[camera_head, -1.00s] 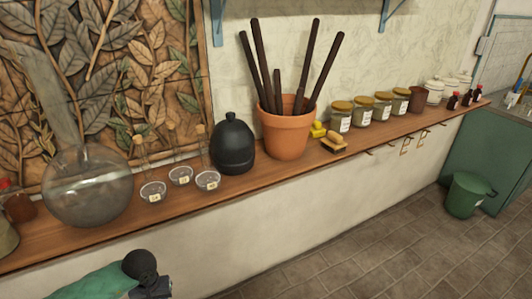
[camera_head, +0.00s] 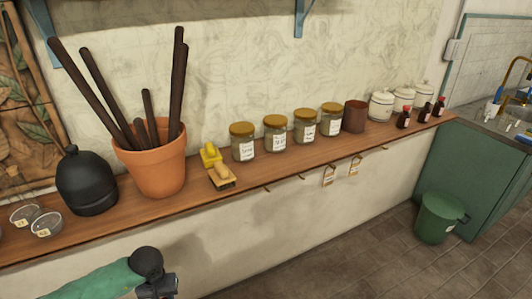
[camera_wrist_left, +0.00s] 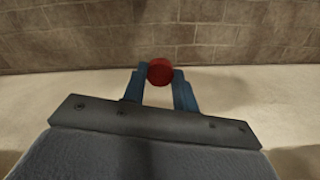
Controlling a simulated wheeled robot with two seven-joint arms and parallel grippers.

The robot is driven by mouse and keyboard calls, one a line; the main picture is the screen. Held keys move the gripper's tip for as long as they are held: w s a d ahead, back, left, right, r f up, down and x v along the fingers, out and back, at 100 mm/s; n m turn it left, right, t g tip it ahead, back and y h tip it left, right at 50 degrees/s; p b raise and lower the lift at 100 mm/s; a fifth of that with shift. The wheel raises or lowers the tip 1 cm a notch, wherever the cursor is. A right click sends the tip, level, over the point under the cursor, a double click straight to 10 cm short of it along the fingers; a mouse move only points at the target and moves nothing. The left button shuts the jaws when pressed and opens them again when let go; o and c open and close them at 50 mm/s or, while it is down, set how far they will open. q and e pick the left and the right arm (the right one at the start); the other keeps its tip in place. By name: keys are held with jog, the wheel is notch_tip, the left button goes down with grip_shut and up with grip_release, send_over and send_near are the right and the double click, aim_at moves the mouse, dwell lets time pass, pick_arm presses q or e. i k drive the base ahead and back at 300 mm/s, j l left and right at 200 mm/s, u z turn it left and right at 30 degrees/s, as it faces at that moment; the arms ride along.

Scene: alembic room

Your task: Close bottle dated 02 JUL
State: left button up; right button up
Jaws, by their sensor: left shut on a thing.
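Several small dark brown bottles with pale labels stand at the right end of the wooden shelf, among them a left one (camera_head: 404,118), a middle one (camera_head: 424,113) and a right one (camera_head: 438,107). Their dates are too small to read. My left arm comes in at the bottom left of the head view, below the shelf and far from the bottles. In the left wrist view my left gripper (camera_wrist_left: 158,88) is shut on a round red cap (camera_wrist_left: 160,71) between its blue fingertips. My right gripper is not in view.
The shelf (camera_head: 300,165) also holds a black jug (camera_head: 86,182), a terracotta pot (camera_head: 158,165) with dark rods, a brush (camera_head: 222,177), labelled jars (camera_head: 276,134), a brown cup (camera_head: 355,117) and white canisters (camera_head: 381,106). A green bin (camera_head: 438,217) stands by a green cabinet (camera_head: 470,165).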

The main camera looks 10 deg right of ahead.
aim_at(424, 111)
jog(key=i+l, duration=0.1)
jog(key=l, duration=0.55)
jog(key=i+l, duration=0.1)
jog(key=l, duration=0.6)
jog(key=i+l, duration=0.1)
jog(key=l, duration=0.55)
jog(key=i+l, duration=0.1)
jog(key=l, duration=0.55)
jog(key=i+l, duration=0.1)
jog(key=l, duration=0.6)
jog(key=i+l, duration=0.15)
jog(key=l, duration=0.5)
jog(key=i+l, duration=0.1)
jog(key=l, duration=0.55)
jog(key=i+l+z, duration=0.1)
jog(key=l, duration=0.6)
